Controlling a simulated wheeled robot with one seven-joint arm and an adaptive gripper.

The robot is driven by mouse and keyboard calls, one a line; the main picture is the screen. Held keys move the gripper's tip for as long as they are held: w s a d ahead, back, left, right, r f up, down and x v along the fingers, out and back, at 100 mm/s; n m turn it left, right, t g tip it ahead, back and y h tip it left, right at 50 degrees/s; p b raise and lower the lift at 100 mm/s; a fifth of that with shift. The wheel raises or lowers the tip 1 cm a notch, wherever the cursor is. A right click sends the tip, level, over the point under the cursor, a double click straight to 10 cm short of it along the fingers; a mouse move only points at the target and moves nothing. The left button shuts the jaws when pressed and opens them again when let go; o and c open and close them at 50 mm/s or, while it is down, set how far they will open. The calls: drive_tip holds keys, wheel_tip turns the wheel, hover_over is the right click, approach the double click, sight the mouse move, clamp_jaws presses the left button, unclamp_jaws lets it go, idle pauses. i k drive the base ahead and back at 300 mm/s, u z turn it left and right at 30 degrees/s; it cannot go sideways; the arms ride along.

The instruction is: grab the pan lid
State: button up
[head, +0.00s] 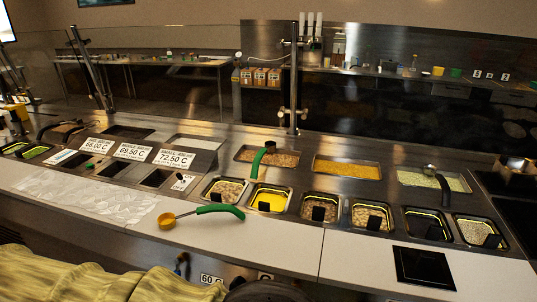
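A flat black square piece (424,268), which looks like a pan lid, lies on the white front counter at the lower right. It has a small mark near its middle. It lies in front of the food pans and apart from them. I cannot make out any other clear lid. My gripper is not seen in the head view, so I cannot tell where it is relative to the lid.
A yellow ladle with a green handle (212,211) lies on the counter left of the lid. Small food pans (319,208) line the counter behind. Metal posts (294,80) rise behind. A yellow-green ribbed thing (75,275) fills the lower left. White counter around the lid is clear.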

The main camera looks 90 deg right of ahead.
sight(417, 267)
drive_tip(key=z, duration=3.1)
